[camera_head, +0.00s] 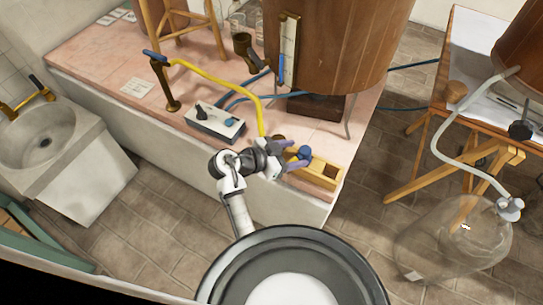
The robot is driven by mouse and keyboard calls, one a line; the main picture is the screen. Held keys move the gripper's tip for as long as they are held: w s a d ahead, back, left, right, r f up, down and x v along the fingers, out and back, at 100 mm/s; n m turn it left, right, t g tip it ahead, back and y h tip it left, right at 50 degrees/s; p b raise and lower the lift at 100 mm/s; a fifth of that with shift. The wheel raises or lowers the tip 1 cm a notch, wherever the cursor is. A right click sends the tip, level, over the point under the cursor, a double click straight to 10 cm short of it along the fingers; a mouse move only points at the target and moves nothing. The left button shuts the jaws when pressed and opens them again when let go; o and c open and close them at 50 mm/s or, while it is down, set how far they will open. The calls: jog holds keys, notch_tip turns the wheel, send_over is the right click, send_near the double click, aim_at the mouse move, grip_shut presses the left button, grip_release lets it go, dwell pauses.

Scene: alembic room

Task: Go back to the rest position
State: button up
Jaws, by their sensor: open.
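My gripper (285,155) is at the front edge of the pink-topped bench (230,50), its fingers spread and pointing right. A wooden block holder (326,175) with a dark square opening lies just to the right of the fingers. A blue knob-like piece (304,152) shows between or just beyond the fingers; I cannot tell whether they touch it. My arm reaches forward from the bottom middle of the view.
A white control box (214,123) and a yellow hose (233,79) sit close left of my gripper. A large wooden vat (340,40) stands behind. A sink (45,135) is left, a glass flask (453,240) right. Tiled floor is clear at front left.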

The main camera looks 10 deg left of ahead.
jog(key=b+v, duration=0.1)
jog(key=v, duration=0.8)
